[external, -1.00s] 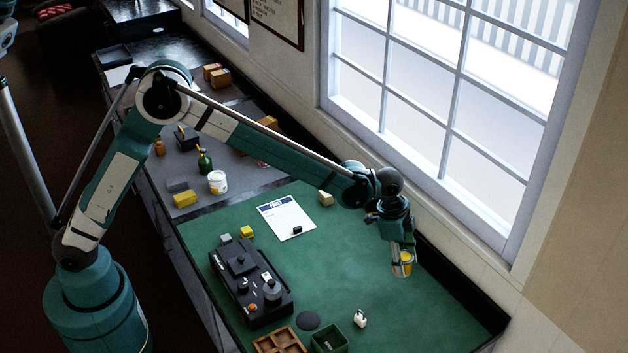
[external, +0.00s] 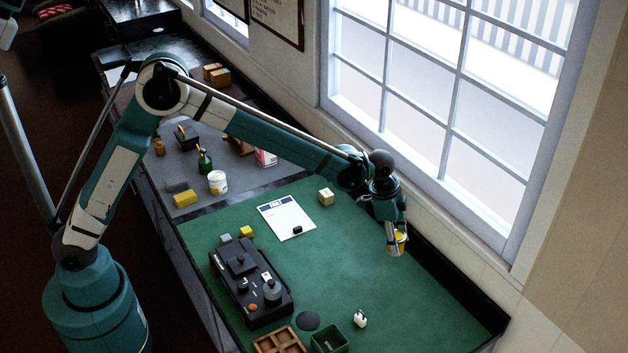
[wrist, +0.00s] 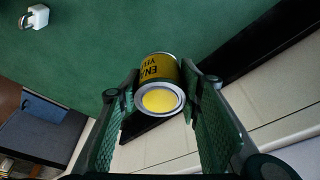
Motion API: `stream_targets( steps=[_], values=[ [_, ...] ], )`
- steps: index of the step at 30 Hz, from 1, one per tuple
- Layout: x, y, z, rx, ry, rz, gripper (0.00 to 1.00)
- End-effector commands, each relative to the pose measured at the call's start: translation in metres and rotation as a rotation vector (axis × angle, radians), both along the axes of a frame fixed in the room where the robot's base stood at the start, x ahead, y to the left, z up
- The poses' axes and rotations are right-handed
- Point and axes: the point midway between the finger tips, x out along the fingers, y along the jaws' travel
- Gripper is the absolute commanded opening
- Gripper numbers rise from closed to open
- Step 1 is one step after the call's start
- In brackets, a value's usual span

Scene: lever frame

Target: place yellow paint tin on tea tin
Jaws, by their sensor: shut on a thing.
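The yellow paint tin (external: 401,243) is held between the fingers of my gripper (external: 396,240), above the right side of the green bench top. In the wrist view the tin (wrist: 160,72) has a yellow label with dark lettering, and its round yellow end faces the camera between my gripper's fingers (wrist: 158,90). A small cream, box-shaped item (external: 326,197) stands on the green mat near the window side, left of my gripper; it may be the tea tin, but its label is too small to read. My gripper is apart from it.
A white printed sheet (external: 286,218) with a small black item lies left of the cream box. A black machine (external: 250,283) stands at the left. A green open box (external: 329,341) and a small white item (external: 360,318) are in front. The mat's middle is clear.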

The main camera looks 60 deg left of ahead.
Motion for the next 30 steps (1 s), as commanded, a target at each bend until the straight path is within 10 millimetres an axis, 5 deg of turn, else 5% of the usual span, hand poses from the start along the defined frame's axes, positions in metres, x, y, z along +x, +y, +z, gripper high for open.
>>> stream_targets(
  steps=[15, 30],
  values=[
    [0.044, 0.180, 0.025, 0.005, 0.007, 0.323, 0.20],
    [0.053, 0.357, 0.048, 0.008, 0.009, 0.636, 0.20]
  ],
)
